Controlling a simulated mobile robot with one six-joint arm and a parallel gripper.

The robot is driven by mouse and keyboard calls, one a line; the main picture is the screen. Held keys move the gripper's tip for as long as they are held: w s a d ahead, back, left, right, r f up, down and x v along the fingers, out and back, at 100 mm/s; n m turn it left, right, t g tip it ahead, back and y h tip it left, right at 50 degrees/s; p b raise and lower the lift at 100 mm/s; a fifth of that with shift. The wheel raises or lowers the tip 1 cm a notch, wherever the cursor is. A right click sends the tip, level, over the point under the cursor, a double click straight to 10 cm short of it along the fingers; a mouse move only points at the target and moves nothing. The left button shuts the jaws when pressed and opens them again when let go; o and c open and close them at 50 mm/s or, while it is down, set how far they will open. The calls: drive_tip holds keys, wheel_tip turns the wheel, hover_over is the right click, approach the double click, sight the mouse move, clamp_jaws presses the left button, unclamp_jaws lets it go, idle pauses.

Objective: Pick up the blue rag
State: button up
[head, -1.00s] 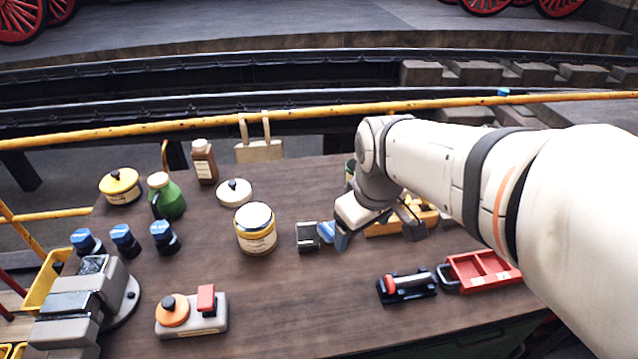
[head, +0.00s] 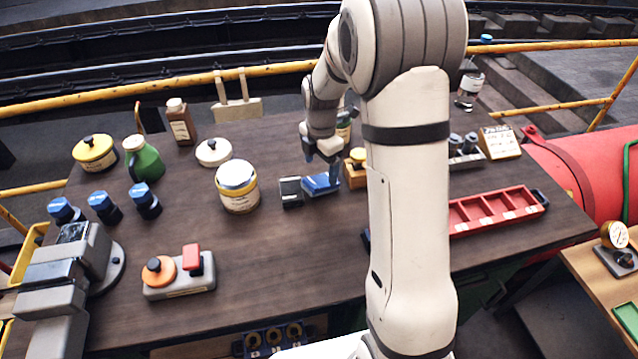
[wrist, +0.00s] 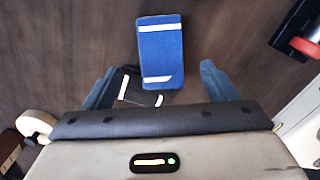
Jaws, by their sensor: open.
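The blue rag (head: 322,184) lies on the brown workbench as a flat folded rectangle with white stripes. In the wrist view the blue rag (wrist: 161,52) lies between and a little beyond my two blue fingers. My gripper (head: 322,160) is open and empty, just above and behind the rag in the head view. In the wrist view my gripper (wrist: 160,70) has one finger on each side of the rag, with visible gaps. I cannot tell how high the fingertips are above the bench.
A dark block with a pale edge (head: 291,192) stands close left of the rag; it also shows in the wrist view (wrist: 140,92). A cream tin (head: 238,190) stands further left. Bare bench lies in front.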

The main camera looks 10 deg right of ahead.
sight(321, 180)
wheel_tip(321, 180, down, 7)
drive_tip(key=shift+r+p, duration=0.1)
drive_tip(key=shift+p, duration=0.75)
drive_tip(key=shift+c, duration=0.4)
drive_tip(key=c, duration=1.1)
